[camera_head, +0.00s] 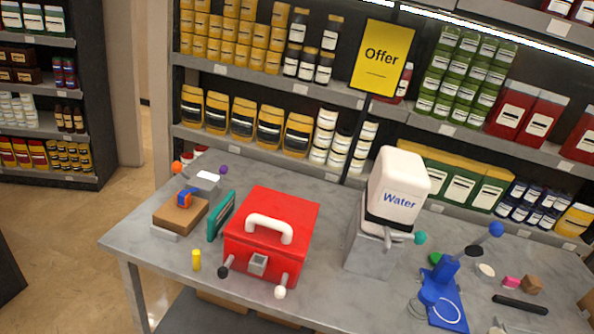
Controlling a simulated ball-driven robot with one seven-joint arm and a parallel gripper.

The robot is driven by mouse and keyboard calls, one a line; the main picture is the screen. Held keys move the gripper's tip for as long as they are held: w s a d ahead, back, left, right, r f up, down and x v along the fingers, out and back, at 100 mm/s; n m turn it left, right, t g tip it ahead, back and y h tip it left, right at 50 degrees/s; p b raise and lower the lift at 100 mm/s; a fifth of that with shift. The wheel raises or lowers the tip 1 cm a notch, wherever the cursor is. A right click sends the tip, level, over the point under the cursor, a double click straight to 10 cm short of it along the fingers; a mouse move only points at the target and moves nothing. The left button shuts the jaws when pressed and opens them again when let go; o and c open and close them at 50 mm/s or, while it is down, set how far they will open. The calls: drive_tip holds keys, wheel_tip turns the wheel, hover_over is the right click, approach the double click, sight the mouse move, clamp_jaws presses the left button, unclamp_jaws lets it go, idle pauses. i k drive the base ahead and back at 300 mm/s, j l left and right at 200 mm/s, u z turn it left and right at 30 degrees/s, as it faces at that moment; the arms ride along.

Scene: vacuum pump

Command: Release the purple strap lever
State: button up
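A small purple ball knob (223,170) shows at the back left of the table. It is at the right end of a grey device (207,180) with a pale top, and looks like the end of a lever. An orange ball knob (177,167) is at the device's left end. The strap itself and the lever's arm are too small to make out. A brown block with a blue clip stands just in front of the device and may hide part of it. My gripper is not in view.
On the grey table (130,240), a teal panel (221,215) and red case (270,228) stand in front of the device. A yellow cylinder (196,260), a water canister (398,185) and a blue lever stand (447,290) are nearby. Stocked shelves line the back.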

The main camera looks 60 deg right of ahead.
sight(223, 170)
drive_tip(key=z, duration=1.2)
drive_tip(key=i+j+z, duration=0.1)
drive_tip(key=i, duration=0.35)
drive_tip(key=i+j+z, duration=0.1)
drive_tip(key=i+j, duration=0.15)
drive_tip(key=i, duration=0.2)
drive_tip(key=i+j+z, duration=0.1)
drive_tip(key=i+j, duration=0.15)
drive_tip(key=i, duration=0.2)
drive_tip(key=i+j+z, duration=0.1)
drive_tip(key=i+j, duration=0.2)
drive_tip(key=i, duration=0.15)
